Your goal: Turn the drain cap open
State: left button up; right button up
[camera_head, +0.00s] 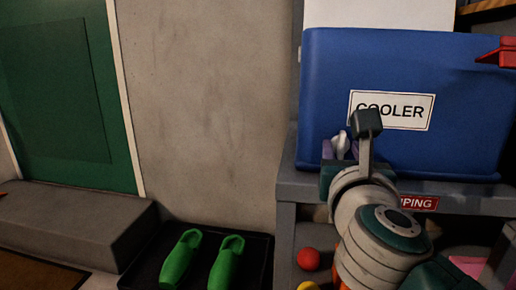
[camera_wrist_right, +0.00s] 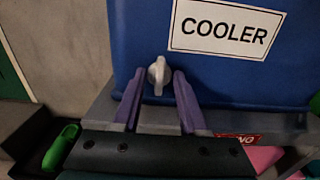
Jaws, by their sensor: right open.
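The drain cap (camera_wrist_right: 158,76) is a pale grey knob low on the front wall of the blue cooler (camera_wrist_right: 135,45). In the head view the cap (camera_head: 342,143) shows beside my right wrist, below and left of the COOLER label. My right gripper (camera_wrist_right: 159,73) has two purple fingers, which stand open on either side of the cap in the wrist view. I cannot tell whether either finger touches it. In the head view the gripper (camera_head: 340,152) is partly hidden by my own wrist. My left gripper is not in view.
The cooler stands on a grey shelf (camera_head: 286,190) with a red sign on its edge. A red ball (camera_head: 309,259) lies on the level below. Green clogs (camera_head: 227,262) sit on a black tray at lower left. A grey step (camera_head: 75,220) fronts a green door (camera_head: 65,85).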

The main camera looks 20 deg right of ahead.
jog(key=shift+c, duration=0.2)
grip_shut()
dwell(0.4)
